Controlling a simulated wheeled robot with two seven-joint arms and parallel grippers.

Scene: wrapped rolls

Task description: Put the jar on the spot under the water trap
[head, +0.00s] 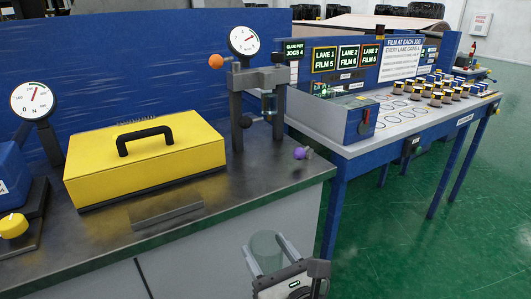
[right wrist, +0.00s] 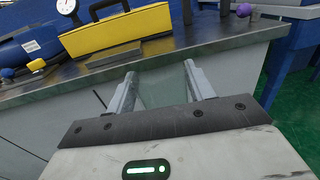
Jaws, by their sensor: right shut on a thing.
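My right gripper (head: 264,243) is low in front of the grey counter, below its top edge. It is shut on a clear, see-through jar (head: 267,252), which stands between the two fingers. In the right wrist view the jar (right wrist: 164,88) shows as a faint greenish shape between the fingers (right wrist: 160,72). My left gripper is out of view.
The counter (head: 120,247) holds a yellow case (head: 145,165) with a black handle, a flat metal block (head: 166,213) and gauges. A purple knob (head: 300,153) sticks out near the stand. A blue bench (head: 340,142) with several small jars stands to the right.

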